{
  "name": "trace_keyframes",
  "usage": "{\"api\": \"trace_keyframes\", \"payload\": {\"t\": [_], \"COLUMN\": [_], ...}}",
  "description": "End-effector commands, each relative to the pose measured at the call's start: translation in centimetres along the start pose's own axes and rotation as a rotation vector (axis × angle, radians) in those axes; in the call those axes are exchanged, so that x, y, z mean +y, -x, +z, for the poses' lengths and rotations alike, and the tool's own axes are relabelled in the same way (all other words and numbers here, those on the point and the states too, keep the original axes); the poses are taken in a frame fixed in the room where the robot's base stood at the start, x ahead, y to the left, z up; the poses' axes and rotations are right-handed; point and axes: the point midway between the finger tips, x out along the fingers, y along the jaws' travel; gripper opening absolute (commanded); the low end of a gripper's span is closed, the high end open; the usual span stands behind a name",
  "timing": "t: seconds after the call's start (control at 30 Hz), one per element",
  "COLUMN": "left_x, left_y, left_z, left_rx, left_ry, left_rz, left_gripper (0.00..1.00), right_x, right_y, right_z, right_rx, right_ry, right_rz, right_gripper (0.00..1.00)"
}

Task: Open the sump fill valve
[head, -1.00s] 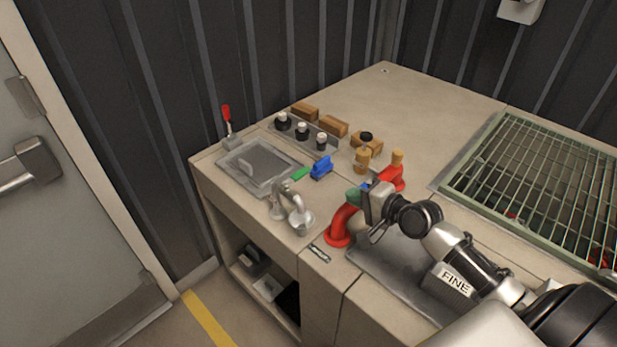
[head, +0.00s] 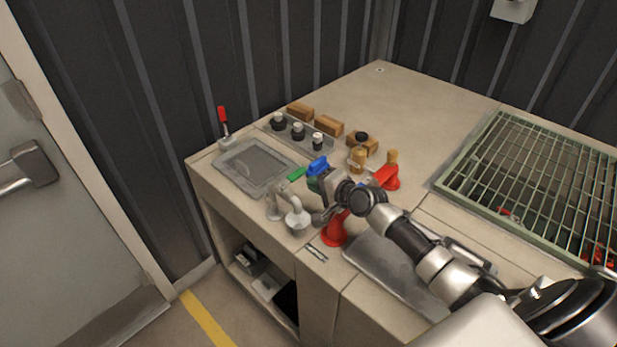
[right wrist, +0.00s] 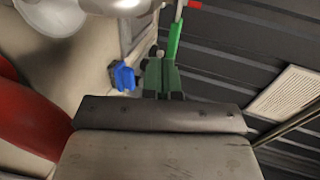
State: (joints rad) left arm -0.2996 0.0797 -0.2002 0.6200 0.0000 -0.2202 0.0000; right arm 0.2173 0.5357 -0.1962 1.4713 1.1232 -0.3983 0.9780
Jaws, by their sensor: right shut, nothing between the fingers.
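No label naming the sump fill valve is legible. A bright green lever (head: 297,174) lies on the counter beside the grey-rimmed tank (head: 255,168); it also shows in the right wrist view (right wrist: 175,38), just beyond my fingertips. A blue handle (head: 317,165) is right of the green lever and also shows in the right wrist view (right wrist: 124,77). My right gripper (head: 312,184) is shut and empty, close to both handles in the head view. My left gripper is not in view.
A pale curved pipe (head: 296,215) stands in front of the handles. Black-and-white knobs (head: 298,131) and a red-topped lever (head: 223,122) stand behind. A green grating (head: 540,190) lies right.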

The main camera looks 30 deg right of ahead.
Motion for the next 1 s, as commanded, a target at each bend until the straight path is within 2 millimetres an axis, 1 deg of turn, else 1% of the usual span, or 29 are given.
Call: {"api": "trace_keyframes", "payload": {"t": [0.03,0.2,0.33,0.67,0.77,0.87,1.0], "left_x": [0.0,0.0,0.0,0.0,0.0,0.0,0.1], "left_y": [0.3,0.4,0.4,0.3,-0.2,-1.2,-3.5], "left_z": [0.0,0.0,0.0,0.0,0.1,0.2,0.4], "left_rx": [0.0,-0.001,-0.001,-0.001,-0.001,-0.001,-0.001], "left_ry": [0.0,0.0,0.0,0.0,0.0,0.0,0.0], "left_rz": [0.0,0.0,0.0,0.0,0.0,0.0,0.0], "left_gripper": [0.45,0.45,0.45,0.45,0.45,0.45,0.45], "right_x": [-0.5,-0.8,-0.8,-0.8,-0.7,-0.5,-0.3], "right_y": [-0.7,-2.1,-2.4,-2.4,-2.5,-2.7,-3.1], "right_z": [0.0,0.0,0.0,0.0,-0.1,-0.2,-0.4], "right_rx": [0.001,0.0,-0.001,-0.002,-0.009,-0.027,-0.074], "right_ry": [0.001,0.0,0.001,0.001,0.005,0.01,0.026], "right_rz": [-0.002,0.0,0.001,0.0,-0.001,-0.001,-0.003], "right_gripper": [0.0,0.0,0.0,0.0,0.0,0.0,0.0]}}
